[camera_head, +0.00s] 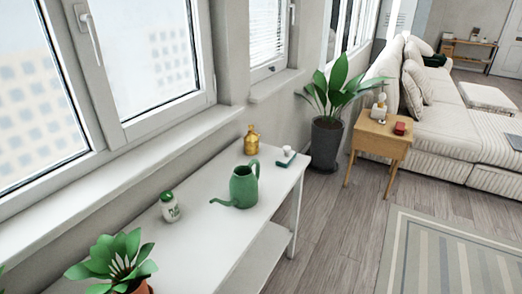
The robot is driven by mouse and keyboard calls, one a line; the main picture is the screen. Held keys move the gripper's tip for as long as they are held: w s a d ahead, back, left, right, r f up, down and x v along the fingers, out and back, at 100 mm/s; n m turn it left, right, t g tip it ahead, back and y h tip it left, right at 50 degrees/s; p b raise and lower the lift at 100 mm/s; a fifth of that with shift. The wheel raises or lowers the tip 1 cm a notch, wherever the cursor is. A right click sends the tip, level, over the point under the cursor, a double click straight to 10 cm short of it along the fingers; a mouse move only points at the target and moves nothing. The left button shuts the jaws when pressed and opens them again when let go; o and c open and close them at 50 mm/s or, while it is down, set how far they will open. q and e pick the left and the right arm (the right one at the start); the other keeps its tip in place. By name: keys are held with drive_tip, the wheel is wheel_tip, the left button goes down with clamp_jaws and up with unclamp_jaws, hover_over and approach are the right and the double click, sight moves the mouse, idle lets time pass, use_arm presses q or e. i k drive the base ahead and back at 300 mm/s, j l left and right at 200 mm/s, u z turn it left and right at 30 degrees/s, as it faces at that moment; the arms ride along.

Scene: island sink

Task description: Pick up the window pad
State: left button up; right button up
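A small flat teal-green pad with a white raised part on top (286,158) lies at the far right corner of the white table; it looks like the window pad, though it is small in the picture. It lies flat on the tabletop, with nothing visibly touching it. Neither of my grippers is in view.
On the white table (205,228), a green watering can (243,187), a gold bottle (251,141), a green-and-white jar (170,207) and a potted plant (115,262) stand. Windows line the left. A tall plant (328,120) and wooden side table (382,139) stand beyond. Floor at right is open.

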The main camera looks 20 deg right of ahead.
sight(288, 156)
drive_tip(key=i+l+u, duration=0.15)
drive_tip(key=l+u, duration=0.15)
drive_tip(key=i+l+u, duration=0.15)
drive_tip(key=l+u, duration=0.2)
drive_tip(key=i+l+u, duration=0.1)
drive_tip(key=l+u, duration=0.2)
drive_tip(key=l, duration=0.15)
